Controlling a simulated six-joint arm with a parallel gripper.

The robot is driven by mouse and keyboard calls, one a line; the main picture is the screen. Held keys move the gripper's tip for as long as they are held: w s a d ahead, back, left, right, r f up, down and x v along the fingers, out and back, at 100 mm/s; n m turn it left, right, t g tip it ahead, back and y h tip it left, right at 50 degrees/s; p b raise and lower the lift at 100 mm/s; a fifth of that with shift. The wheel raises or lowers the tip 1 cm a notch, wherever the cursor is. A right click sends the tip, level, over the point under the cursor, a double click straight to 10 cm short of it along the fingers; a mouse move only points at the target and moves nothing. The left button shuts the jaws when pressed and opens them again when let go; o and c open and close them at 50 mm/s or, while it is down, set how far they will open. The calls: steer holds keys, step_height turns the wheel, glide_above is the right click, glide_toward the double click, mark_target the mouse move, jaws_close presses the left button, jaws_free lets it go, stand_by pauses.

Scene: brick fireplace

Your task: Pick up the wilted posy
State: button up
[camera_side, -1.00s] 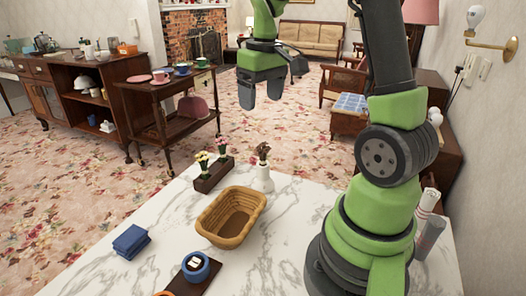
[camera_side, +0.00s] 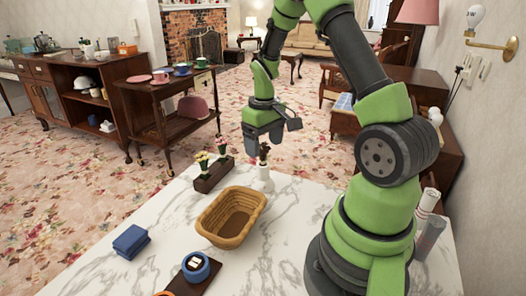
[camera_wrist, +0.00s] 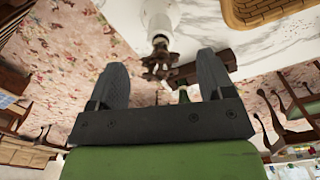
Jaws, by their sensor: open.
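The wilted posy, a small brown, drooping bunch (camera_side: 264,155), stands upright in a white vase (camera_side: 264,178) at the far side of the marble table. My gripper (camera_side: 263,146) is open and empty, pointing down just above the posy, with its fingers partly overlapping the posy's top in the side view. In the wrist view the brown bunch (camera_wrist: 160,62) shows between my two open fingers (camera_wrist: 163,70), with the white vase (camera_wrist: 160,18) beyond it. No contact can be seen. Two fresh posies, yellow (camera_side: 202,160) and pink (camera_side: 222,146), stand in a dark holder (camera_side: 213,178) left of the vase.
A wicker basket (camera_side: 218,234) sits in front of the vase. A blue block-like stack (camera_side: 131,242) and a blue round container (camera_side: 196,266) on a dark board are nearer the front. A white and a grey cylinder stand at right. Open marble lies around the basket.

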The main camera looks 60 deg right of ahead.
steer(key=shift+f, duration=0.1)
steer(key=shift+c, duration=0.4)
steer(key=c, duration=0.9)
